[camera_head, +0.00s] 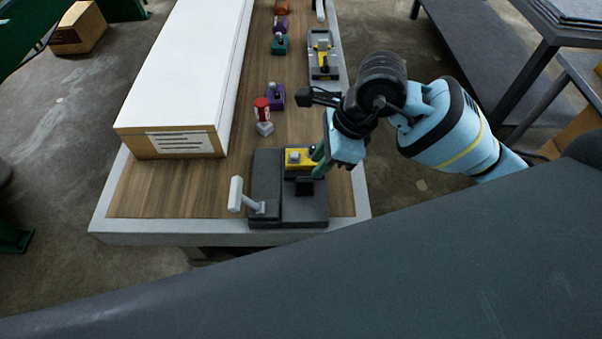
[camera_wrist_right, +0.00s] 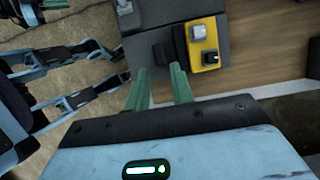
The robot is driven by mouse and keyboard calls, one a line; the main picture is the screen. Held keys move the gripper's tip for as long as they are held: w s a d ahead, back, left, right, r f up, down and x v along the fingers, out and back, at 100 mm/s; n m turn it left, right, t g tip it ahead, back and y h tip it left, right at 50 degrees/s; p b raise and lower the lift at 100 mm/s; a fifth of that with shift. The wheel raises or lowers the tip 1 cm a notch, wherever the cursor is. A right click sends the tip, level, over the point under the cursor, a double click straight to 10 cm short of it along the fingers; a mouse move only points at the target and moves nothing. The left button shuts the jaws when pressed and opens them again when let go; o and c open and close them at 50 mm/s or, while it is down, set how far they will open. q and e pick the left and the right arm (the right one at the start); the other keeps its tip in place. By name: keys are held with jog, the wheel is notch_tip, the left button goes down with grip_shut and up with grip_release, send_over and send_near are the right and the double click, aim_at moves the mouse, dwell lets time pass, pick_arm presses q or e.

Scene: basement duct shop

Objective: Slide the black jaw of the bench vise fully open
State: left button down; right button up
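The bench vise is a dark grey block (camera_head: 266,178) at the near end of the workbench, with a pale lever handle (camera_head: 237,193) on its left. A yellow block (camera_head: 294,167) with a grey knob sits on its far side. The black jaw (camera_head: 305,188) stands on the vise in front of the yellow block; in the wrist view a black part (camera_wrist_right: 161,54) shows beside the yellow block (camera_wrist_right: 203,45). My right gripper (camera_head: 319,168) is low over the vise. Its green fingers (camera_wrist_right: 160,78) are apart, close to the black part; contact is unclear. My left gripper is not visible.
A long white-topped box (camera_head: 184,70) lies along the left of the wooden workbench (camera_head: 165,195). Bare wood lies left of the vise.

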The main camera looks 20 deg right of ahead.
aim_at(306, 179)
jog(key=shift+x, duration=3.9)
jog(key=shift+c, duration=0.2)
grip_shut()
